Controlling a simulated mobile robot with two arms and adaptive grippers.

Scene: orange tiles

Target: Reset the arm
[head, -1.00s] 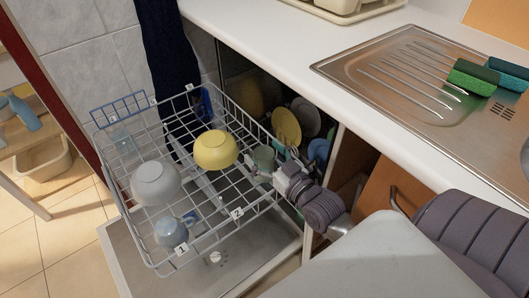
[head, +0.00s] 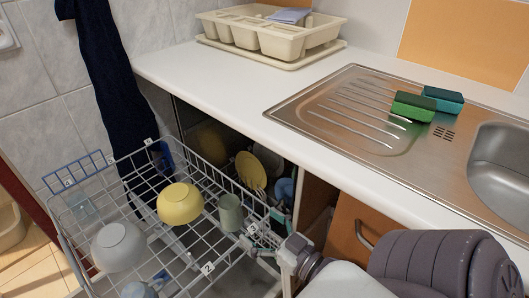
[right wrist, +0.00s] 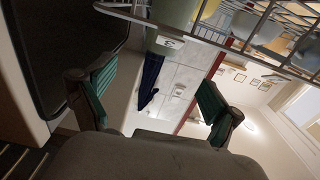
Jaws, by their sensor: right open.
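My right gripper (head: 262,240) is open at the right edge of the pulled-out dishwasher rack (head: 207,268). Its two green-padded fingers stand apart with nothing between them in the right wrist view (right wrist: 155,95). A grey-green cup (head: 231,212) stands in the rack just left of the gripper, apart from the fingers as far as I can tell. A yellow bowl (head: 180,204) and a white bowl (head: 118,247) sit upside down in the rack. A light-blue cup (head: 140,289) is cut off at the bottom edge. My left gripper is not in view.
The white counter (head: 225,95) carries a cream cutlery tray (head: 268,38), a steel sink (head: 495,170) and green sponges (head: 414,107). Plates (head: 250,168) stand inside the dishwasher. An orange cabinet door with a handle (head: 365,236) is close to my right arm. A dark towel (head: 110,90) hangs behind the rack.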

